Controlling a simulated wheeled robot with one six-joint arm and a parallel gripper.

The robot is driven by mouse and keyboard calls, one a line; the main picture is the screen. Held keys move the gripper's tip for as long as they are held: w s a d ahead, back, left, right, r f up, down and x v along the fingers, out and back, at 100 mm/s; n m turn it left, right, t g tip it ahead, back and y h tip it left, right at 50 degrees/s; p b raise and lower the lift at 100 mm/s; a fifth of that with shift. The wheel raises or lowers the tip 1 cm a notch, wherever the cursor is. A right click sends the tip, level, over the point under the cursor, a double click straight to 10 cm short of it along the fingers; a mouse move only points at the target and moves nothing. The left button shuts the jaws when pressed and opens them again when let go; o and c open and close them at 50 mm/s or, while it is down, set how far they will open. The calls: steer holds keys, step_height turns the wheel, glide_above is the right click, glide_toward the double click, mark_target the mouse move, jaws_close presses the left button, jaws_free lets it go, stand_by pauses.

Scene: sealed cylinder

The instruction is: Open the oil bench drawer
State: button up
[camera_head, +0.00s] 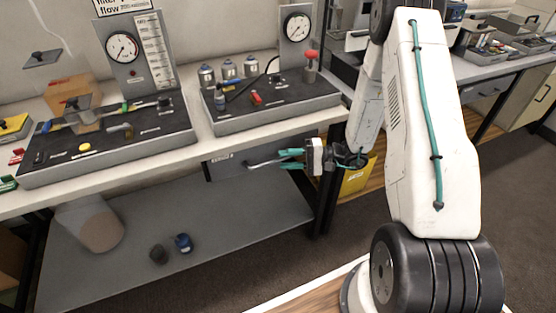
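The drawer (228,168) is a dark grey front under the bench top, with a small label at its left. It looks shut, flush beneath the worktop. Its pale bar handle (262,164) sticks out from the front. My gripper (281,159) has teal fingers pointing left toward the drawer. The two fingers are apart, one above the other, at the right end of the handle. I cannot tell whether they touch it. The gripper body and my arm hide the right part of the drawer front.
The bench top (203,146) carries two dark panels with gauges, bottles and small parts. A lower shelf (215,232) holds a bucket (97,228) and two small dark items. A yellow bin (357,178) stands right of the bench leg. Floor is free in front.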

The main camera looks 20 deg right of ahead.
mark_target(277, 160)
steer(key=shift+x, duration=1.85)
